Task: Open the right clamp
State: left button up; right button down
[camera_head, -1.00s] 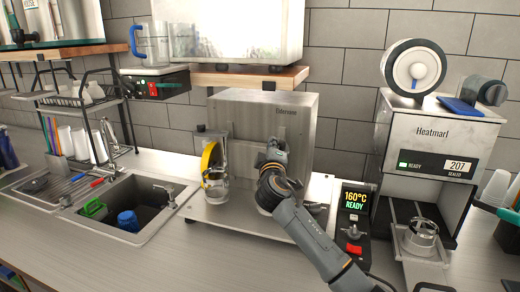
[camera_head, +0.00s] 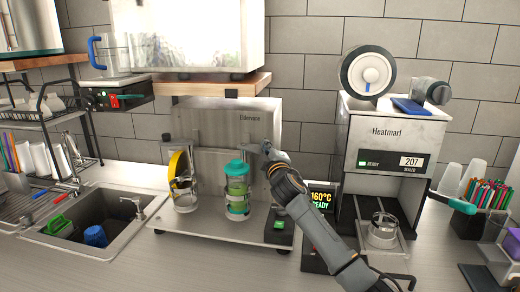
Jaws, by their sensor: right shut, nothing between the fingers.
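A brushed-metal machine (camera_head: 222,134) stands on the counter, with a left and a right station on its base plate. At the right station stands a clear cup with green and teal bands and a teal top (camera_head: 238,188). My right gripper (camera_head: 262,150) is shut and empty, just to the right of and slightly above the cup's top. A small metal part shows beside the fingertips, in front of the machine face; I cannot tell whether it is the right clamp or whether the gripper touches it. The left station holds a yellow disc and a clear cup (camera_head: 184,192). My left gripper is not in view.
A green-lit switch (camera_head: 279,225) sits on the base plate at right. A 160°C display (camera_head: 321,198) and a Heatmarl sealer (camera_head: 395,140) stand further right. A sink (camera_head: 100,220) is at left. The front counter (camera_head: 180,268) is clear.

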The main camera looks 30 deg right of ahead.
jog(key=d, duration=0.1)
jog(key=w+d, duration=0.1)
jog(key=shift+d, duration=0.4)
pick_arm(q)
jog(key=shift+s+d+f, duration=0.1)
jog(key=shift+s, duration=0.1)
pick_arm(e)
jog(key=shift+s+a+f, duration=0.1)
jog(key=shift+s, duration=0.05)
